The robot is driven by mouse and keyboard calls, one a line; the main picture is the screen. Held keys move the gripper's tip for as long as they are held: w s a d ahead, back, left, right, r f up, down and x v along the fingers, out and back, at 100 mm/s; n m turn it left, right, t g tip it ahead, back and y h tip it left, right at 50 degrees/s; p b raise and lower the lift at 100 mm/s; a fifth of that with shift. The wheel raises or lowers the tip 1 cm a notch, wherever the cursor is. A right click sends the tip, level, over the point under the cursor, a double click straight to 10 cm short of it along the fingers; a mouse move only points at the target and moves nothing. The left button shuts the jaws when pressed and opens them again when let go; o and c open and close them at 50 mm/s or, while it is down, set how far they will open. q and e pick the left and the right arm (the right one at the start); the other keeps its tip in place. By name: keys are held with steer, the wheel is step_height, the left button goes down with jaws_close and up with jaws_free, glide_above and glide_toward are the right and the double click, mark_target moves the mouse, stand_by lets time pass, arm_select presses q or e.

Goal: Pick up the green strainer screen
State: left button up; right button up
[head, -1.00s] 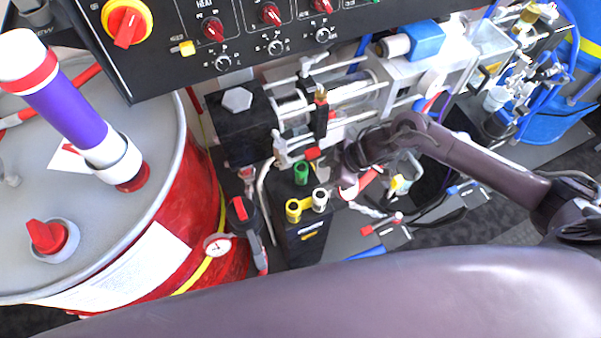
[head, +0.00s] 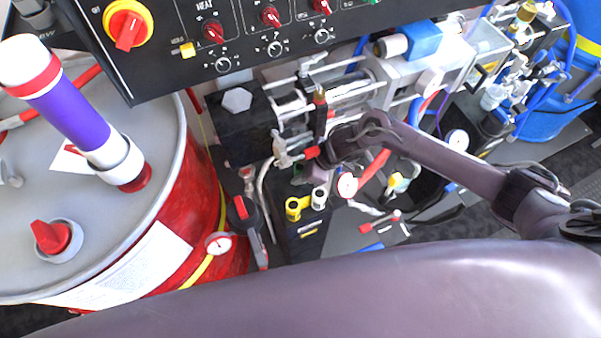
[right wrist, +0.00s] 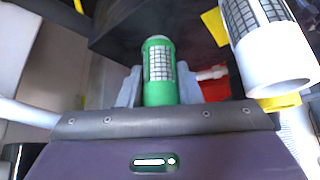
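The green strainer screen (right wrist: 158,72) is a small green cylinder with a grey mesh window. In the right wrist view it stands between the two grey fingers of my right gripper (right wrist: 159,86), which lie close against both its sides. No clear gap shows between fingers and screen. In the head view my right gripper (head: 312,164) is over the dark stand's back part and hides almost all of the green screen. My left gripper is out of view.
A white strainer (head: 319,198) and a yellow one (head: 293,208) stand close by on the dark stand (head: 300,245). A metal valve with a red handle (head: 283,152) is just left of my gripper. A red drum (head: 185,225) fills the left side.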

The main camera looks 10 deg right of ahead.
steer(key=c, duration=0.4)
steer(key=shift+c, duration=0.2)
steer(key=shift+d+b, duration=0.15)
steer(key=shift+b, duration=0.25)
steer(key=s+d+b, duration=0.1)
steer(key=s+d, duration=0.2)
steer(key=d, duration=0.5)
steer(key=s+d+b, duration=0.1)
steer(key=s+d, duration=0.3)
steer(key=d, duration=0.4)
steer(key=shift+d, duration=0.2)
steer(key=shift+s, duration=0.1)
